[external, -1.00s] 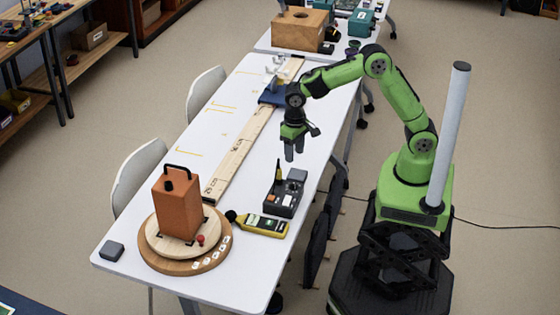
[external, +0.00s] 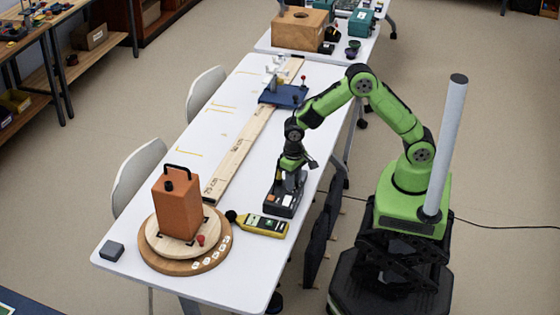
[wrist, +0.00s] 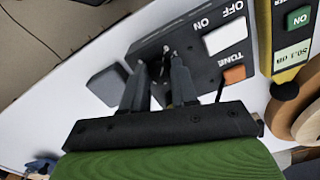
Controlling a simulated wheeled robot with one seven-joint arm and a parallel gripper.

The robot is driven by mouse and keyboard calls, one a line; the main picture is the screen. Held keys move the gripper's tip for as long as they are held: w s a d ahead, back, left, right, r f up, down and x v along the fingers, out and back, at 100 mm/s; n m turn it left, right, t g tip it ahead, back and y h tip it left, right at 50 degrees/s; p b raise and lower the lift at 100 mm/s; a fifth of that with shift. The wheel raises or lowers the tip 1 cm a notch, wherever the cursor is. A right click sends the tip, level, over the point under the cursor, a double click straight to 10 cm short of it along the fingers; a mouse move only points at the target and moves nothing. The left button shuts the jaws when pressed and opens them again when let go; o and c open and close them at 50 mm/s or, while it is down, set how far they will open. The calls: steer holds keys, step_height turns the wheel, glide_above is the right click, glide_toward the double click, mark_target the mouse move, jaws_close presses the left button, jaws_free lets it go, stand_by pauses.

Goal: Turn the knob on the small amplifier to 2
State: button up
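The small amplifier (external: 279,209) is a dark box near the table's right edge; it also shows in the wrist view (wrist: 205,74) with ON, OFF and TONE labels, a white switch (wrist: 225,37) and an orange button (wrist: 235,74). My gripper (external: 288,184) points down over the amplifier's far part. In the wrist view my gripper (wrist: 158,65) has its two fingers apart, with their tips at the panel around the knob's place. The knob is mostly hidden there. I cannot read its setting or tell whether the fingers touch it.
A yellow meter (external: 262,225) lies close in front of the amplifier. An orange speaker box (external: 176,205) stands on a round wooden turntable (external: 160,263) to the left. A long wooden ruler (external: 236,157) and a blue stand (external: 285,96) lie behind. A grey block (wrist: 106,86) sits beside the amplifier.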

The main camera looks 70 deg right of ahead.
jaws_close()
steer(key=shift+m, duration=0.4)
steer(key=m+p, duration=0.1)
steer(key=m, duration=0.4)
steer(key=shift+m, duration=0.3)
steer(key=m, duration=0.5)
steer(key=shift+m, duration=0.3)
steer(key=shift+o, duration=2.3)
jaws_free()
steer(key=shift+r, duration=0.1)
